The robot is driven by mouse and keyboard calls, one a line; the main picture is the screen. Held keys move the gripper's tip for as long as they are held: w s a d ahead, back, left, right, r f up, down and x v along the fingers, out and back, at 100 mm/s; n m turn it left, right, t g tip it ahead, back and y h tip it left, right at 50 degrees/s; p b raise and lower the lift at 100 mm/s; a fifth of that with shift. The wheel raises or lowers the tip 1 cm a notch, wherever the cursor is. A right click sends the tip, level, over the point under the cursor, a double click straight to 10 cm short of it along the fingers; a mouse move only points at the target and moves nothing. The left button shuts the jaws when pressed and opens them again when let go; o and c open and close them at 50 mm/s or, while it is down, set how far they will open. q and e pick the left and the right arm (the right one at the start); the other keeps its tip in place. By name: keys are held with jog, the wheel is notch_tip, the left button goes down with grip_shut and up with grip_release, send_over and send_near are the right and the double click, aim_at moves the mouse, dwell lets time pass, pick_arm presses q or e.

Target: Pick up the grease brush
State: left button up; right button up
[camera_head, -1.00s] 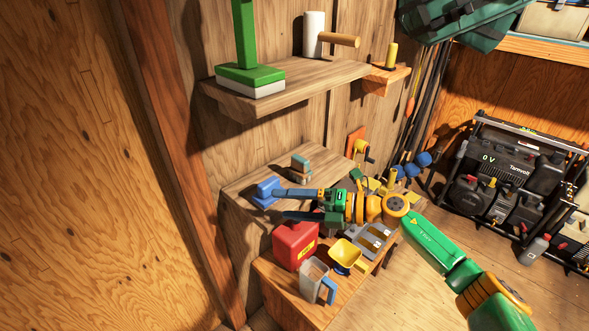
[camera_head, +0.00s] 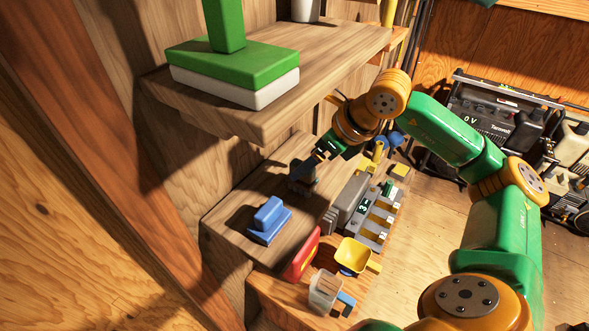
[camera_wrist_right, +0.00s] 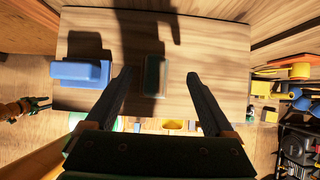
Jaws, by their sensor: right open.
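A green block with an upright green handle and a pale lower layer, brush-like (camera_head: 233,72), stands on the upper shelf in the head view. A small dark block (camera_wrist_right: 153,76) sits on the lower shelf between the spread fingers of my right gripper (camera_wrist_right: 163,88) in the wrist view, not clasped. In the head view my right gripper (camera_head: 305,170) points down over that spot and largely hides the block. A blue block with a raised grip (camera_head: 268,218) stands left of it. I cannot tell for sure which is the grease brush. My left gripper may be the orange-and-dark part (camera_wrist_right: 22,107) at the wrist view's left edge.
The upper shelf (camera_head: 270,115) overhangs the lower shelf (camera_head: 225,215) close to my right arm. A red container (camera_head: 301,254), a yellow scoop (camera_head: 355,255), a clear cup (camera_head: 325,291) and a grey tray (camera_head: 372,215) crowd the right and front. Black equipment stands back right.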

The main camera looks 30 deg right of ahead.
jog(key=x, duration=0.3)
jog(key=p+x, duration=0.1)
jog(key=x, duration=0.1)
jog(key=shift+s+a+f, duration=0.15)
jog(key=shift+a+f, duration=0.05)
jog(key=shift+a, duration=0.2)
jog(key=shift+f, duration=0.15)
grip_shut()
